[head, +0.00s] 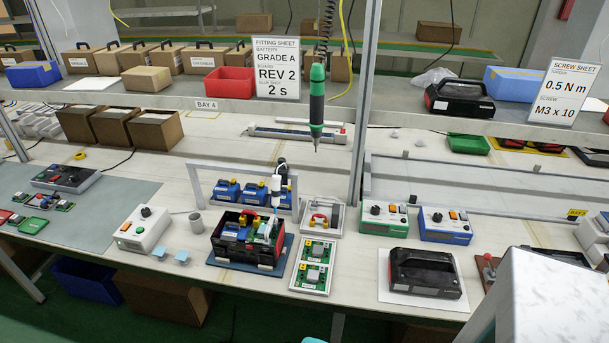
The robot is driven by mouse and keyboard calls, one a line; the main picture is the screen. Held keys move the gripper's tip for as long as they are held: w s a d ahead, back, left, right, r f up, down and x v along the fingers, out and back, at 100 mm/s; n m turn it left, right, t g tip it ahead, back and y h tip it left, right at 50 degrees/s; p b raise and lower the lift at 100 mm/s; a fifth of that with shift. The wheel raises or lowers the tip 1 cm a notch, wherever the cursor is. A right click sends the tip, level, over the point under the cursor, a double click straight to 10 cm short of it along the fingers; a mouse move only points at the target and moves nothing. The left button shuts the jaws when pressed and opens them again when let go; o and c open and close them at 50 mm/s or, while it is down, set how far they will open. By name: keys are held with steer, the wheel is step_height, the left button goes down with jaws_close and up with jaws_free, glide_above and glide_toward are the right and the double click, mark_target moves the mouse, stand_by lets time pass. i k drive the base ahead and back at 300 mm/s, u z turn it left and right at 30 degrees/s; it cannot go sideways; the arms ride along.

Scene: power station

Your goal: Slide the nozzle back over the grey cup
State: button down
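The nozzle (276,190) is a white upright cylinder with a dark top and a blue tip. It hangs near the right end of a grey rail frame (232,168), above an open black case (226,256) of parts. The grey cup (196,222) is small and stands upright on the bench, left of the case and near the foot of the frame's left post. The nozzle is well to the right of the cup, not over it.
A white control box (143,229) stands left of the cup; two small light-blue pieces (182,257) lie in front of it. Blue batteries (228,190) stand behind the rail. A green-black screwdriver (317,100) hangs above.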

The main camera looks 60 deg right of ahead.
mark_target(279, 186)
steer(key=u, duration=0.45)
steer(key=k, duration=0.15)
steer(key=z, duration=1.9)
steer(key=k, duration=0.9)
steer(key=u, duration=0.2)
steer(key=i, duration=0.8)
steer(key=z, duration=0.05)
